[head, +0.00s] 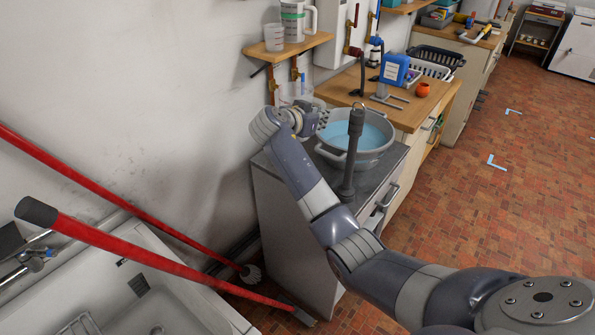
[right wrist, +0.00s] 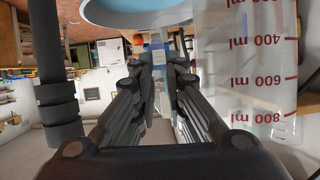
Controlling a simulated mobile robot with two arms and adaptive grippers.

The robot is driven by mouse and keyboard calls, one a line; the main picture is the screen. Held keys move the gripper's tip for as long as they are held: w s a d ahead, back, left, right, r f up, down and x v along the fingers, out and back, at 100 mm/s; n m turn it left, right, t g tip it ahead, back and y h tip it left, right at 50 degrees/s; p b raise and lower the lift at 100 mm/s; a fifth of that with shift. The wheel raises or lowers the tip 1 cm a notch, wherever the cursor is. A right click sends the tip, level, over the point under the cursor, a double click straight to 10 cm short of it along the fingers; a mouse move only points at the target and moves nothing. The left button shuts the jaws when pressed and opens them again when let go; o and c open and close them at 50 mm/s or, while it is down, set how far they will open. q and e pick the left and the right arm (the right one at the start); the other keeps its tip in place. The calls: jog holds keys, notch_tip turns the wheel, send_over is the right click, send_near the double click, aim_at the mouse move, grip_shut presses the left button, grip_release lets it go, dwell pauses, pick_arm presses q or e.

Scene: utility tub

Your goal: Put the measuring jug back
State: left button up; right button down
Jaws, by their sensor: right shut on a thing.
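The clear measuring jug with red ml marks (right wrist: 262,75) fills the right side of the right wrist view. My right gripper (right wrist: 163,62) is shut on it, seemingly at its handle, with the jug's body beside the fingers. In the head view my right gripper (head: 308,122) is at the left rim of a grey basin of blue water (head: 330,156), close to the wall. The jug is mostly hidden behind the gripper there. A wooden wall shelf (head: 291,50) is above, holding a small clear beaker (head: 274,38) and a white jug with a green band (head: 293,22). My left gripper is out of view.
A dark grey upright rod (head: 351,150) stands in front of the basin, near my right forearm. Brass taps and pipes (head: 296,78) are under the shelf. Red-handled tools lean at the left.

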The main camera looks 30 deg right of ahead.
notch_tip(320, 180, up, 3)
jog(key=shift+f+m+g, duration=0.2)
jog(key=shift+m+g, duration=0.2)
jog(key=shift+h, duration=0.3)
notch_tip(320, 180, down, 18)
jog(key=b, duration=1)
jog(key=shift+r+b, duration=0.15)
jog(key=shift+b, duration=0.2)
jog(key=c, duration=1.6)
grip_release()
jog(key=shift+c, duration=0.2)
jog(key=shift+r, duration=0.1)
